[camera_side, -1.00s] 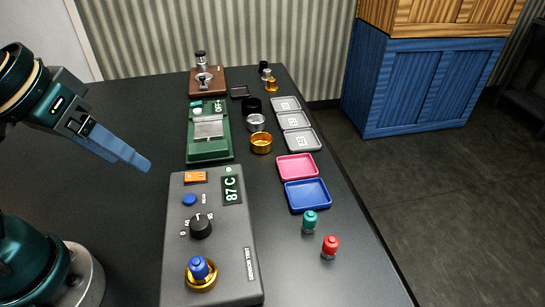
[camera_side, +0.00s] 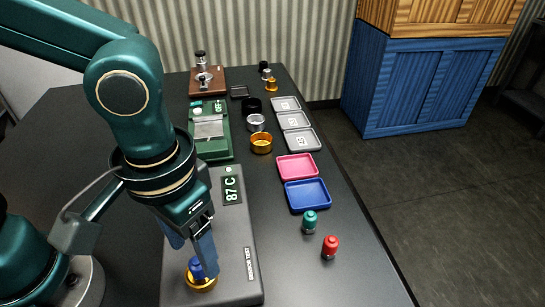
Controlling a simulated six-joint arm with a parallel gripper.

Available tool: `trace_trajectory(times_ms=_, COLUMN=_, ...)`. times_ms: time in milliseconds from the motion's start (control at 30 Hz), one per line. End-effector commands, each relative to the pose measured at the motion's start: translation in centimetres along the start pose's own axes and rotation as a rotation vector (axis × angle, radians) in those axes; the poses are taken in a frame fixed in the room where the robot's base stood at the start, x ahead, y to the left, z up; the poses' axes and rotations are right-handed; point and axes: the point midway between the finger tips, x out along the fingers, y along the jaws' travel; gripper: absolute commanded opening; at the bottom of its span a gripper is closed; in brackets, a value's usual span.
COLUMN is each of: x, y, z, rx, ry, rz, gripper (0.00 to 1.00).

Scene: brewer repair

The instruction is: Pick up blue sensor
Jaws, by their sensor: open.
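The blue sensor (camera_side: 196,268) stands upright in a gold ring socket (camera_side: 203,286) at the front of the grey sensor test box (camera_side: 232,245). My gripper (camera_side: 192,262) points down over the socket, with its blue fingers open around the upper part of the sensor. One finger is to the right of the sensor and the other is behind and to its left. Whether the fingers touch it cannot be told. My arm hides the box's knob, button and orange switch. The box display (camera_side: 231,190) reads 87 C.
A teal sensor (camera_side: 310,221) and a red sensor (camera_side: 330,247) stand at the table's right edge. Behind them are a blue tray (camera_side: 307,195), a pink tray (camera_side: 297,166) and several grey trays (camera_side: 294,119). A green scale (camera_side: 209,145) and metal rings (camera_side: 261,143) stand behind the box.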

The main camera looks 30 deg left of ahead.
Motion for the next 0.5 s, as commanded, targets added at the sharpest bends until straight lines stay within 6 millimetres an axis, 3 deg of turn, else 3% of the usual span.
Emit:
trace_trajectory(times_ms=200, x=2.2, y=-0.1, z=0.0, rx=-0.001, ry=-0.002, rz=-0.002, gripper=0.66)
trace_trajectory(times_ms=500, x=2.6, y=0.0, z=0.0, rx=-0.001, ry=0.0, rz=0.0, gripper=0.66)
